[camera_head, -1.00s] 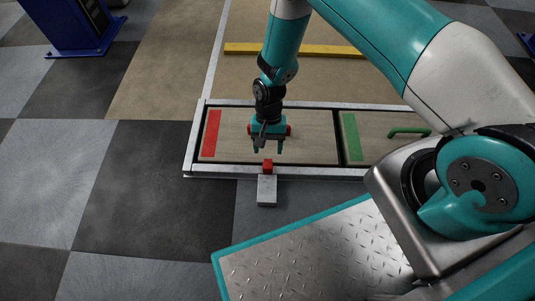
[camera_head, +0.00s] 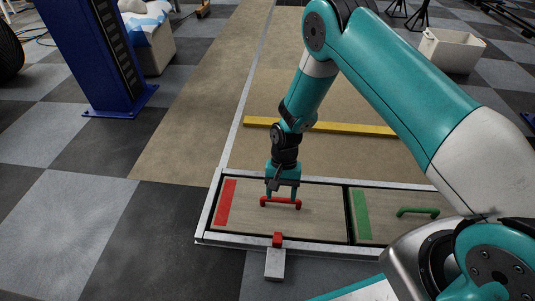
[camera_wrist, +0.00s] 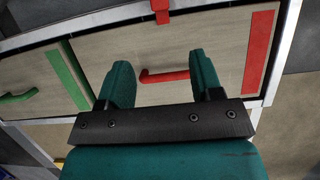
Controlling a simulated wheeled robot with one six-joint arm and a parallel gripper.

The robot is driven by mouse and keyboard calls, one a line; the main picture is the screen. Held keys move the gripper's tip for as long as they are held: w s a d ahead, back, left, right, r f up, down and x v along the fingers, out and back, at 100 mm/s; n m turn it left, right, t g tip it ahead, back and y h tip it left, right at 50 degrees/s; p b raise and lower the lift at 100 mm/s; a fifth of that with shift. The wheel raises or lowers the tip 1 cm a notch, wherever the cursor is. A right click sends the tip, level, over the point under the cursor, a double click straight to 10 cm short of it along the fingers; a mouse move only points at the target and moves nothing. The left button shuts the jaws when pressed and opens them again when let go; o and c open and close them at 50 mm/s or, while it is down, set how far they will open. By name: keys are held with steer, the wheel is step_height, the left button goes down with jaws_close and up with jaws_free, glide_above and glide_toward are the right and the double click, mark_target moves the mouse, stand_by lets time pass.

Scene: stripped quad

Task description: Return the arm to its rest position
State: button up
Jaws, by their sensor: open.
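My gripper (camera_head: 282,190) is open and empty, just above and behind the red handle (camera_head: 281,204) on the left wooden panel (camera_head: 320,210). In the wrist view the two teal fingers of my gripper (camera_wrist: 162,80) stand apart, with the red handle (camera_wrist: 162,76) showing beyond them; I cannot tell whether they touch it. My arm (camera_head: 400,90) reaches out from the right, with its elbow raised.
The right panel carries a green handle (camera_head: 418,211). A red-topped block (camera_head: 276,258) sits at the front frame edge. A yellow bar (camera_head: 320,127) lies behind the panels. A blue post (camera_head: 98,60) stands at left; a white bin (camera_head: 452,50) is at back right.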

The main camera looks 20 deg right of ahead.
step_height(320, 180, up, 29)
steer(key=s+a+n+t+y+p, duration=0.1)
steer(key=s+a+n+t+p, duration=0.15)
steer(key=n+p, duration=0.25)
steer(key=s+r+n+t+y+p, duration=0.15)
steer(key=s+r+n+p, duration=0.45)
steer(key=s+r, duration=1.25)
step_height(320, 180, up, 39)
steer(key=w+p, duration=0.1)
steer(key=p, duration=3.6)
steer(key=shift+w+d+n, duration=0.25)
steer(key=shift+w+n, duration=0.05)
